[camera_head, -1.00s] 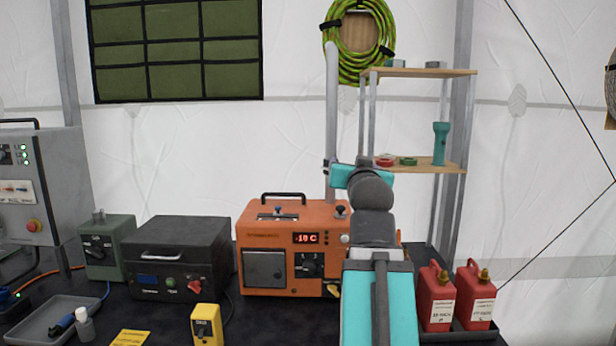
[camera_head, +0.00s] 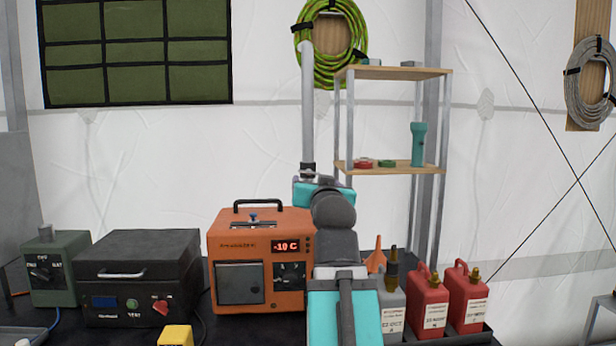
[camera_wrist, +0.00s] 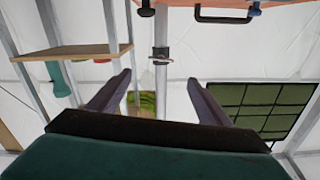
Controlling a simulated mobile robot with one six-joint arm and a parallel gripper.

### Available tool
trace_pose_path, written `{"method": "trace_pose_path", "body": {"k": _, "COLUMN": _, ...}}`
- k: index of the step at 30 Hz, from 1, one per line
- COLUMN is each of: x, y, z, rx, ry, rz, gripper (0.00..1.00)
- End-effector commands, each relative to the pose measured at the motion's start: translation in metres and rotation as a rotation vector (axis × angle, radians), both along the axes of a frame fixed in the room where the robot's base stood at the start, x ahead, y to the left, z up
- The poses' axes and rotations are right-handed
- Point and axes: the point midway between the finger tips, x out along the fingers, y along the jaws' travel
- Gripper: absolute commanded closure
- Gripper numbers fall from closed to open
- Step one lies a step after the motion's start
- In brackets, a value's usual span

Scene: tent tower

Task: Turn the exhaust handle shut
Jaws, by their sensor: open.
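A grey exhaust pipe (camera_head: 307,110) rises behind the orange heater (camera_head: 240,272). A dark collar with a small fitting (camera_head: 308,168) sits on it; I cannot tell for sure that this fitting is the exhaust handle. In the wrist view, which looks upside down, the pipe (camera_wrist: 161,80) and its collar (camera_wrist: 161,52) lie between and beyond the fingers of my gripper (camera_wrist: 158,84). The gripper is open and empty, apart from the collar. In the head view my arm hides most of the gripper and the heater's right end.
An open shelf (camera_head: 400,170) stands close right of the pipe, with a teal flashlight (camera_head: 418,145) on it. Red cans (camera_head: 428,305) stand in front of it. A black box (camera_head: 138,272) and a green box (camera_head: 52,270) are left of the heater. The wall around the pipe is clear on its left.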

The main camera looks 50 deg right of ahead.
Motion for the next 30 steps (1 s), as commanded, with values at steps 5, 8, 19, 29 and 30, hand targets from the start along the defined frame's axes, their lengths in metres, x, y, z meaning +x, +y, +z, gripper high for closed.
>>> {"method": "trace_pose_path", "body": {"k": 5, "x": 0.003, "y": 0.001, "z": 0.001, "rx": 0.0, "ry": 0.0, "rz": 0.004, "gripper": 0.28}}
{"method": "trace_pose_path", "body": {"k": 8, "x": 0.006, "y": 0.0, "z": 0.002, "rx": 0.001, "ry": 0.001, "rz": 0.005, "gripper": 0.28}}
{"method": "trace_pose_path", "body": {"k": 19, "x": 0.02, "y": -0.011, "z": 0.003, "rx": 0.001, "ry": 0.002, "rz": 0.006, "gripper": 0.28}}
{"method": "trace_pose_path", "body": {"k": 29, "x": 0.033, "y": -0.021, "z": 0.003, "rx": 0.001, "ry": 0.001, "rz": 0.006, "gripper": 0.28}}
{"method": "trace_pose_path", "body": {"k": 30, "x": 0.034, "y": -0.023, "z": 0.003, "rx": 0.001, "ry": 0.001, "rz": 0.006, "gripper": 0.28}}
